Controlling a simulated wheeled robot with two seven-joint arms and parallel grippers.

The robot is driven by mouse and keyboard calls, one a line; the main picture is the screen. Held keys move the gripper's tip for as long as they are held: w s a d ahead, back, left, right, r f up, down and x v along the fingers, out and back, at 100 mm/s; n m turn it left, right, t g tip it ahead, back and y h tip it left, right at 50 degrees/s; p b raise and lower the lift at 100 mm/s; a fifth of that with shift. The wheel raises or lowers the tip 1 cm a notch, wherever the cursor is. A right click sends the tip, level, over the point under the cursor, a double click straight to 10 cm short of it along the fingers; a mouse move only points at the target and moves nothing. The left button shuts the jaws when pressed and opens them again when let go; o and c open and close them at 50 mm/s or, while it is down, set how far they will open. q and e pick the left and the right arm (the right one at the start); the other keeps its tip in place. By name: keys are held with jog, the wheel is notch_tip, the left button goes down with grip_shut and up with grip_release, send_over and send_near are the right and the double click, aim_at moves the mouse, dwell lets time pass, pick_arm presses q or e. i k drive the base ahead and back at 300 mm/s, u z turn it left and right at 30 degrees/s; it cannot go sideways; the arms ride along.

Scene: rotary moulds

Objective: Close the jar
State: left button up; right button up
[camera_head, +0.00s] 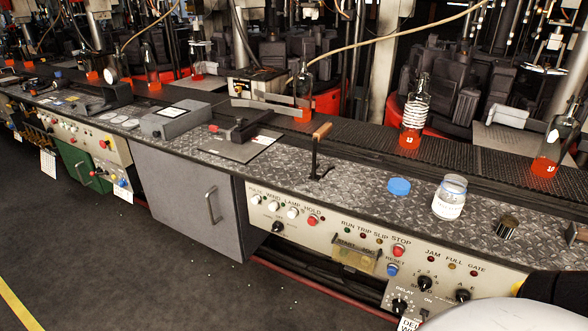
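Neither of my grippers can be made out in the head view.
The checker-plate counter (350,196) has free room left of the lid. An upright lever with a wooden handle (320,133) stands farther left. A small dark ribbed cylinder (506,228) is right of the jar. Bottles with orange bases, one here (415,112), stand on the conveyor behind.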

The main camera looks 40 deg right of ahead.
aim_at(450, 196)
jog(key=u, duration=0.55)
jog(key=k, duration=1.15)
jog(key=z, duration=1.2)
jog(key=i, duration=0.25)
jog(key=z, duration=0.1)
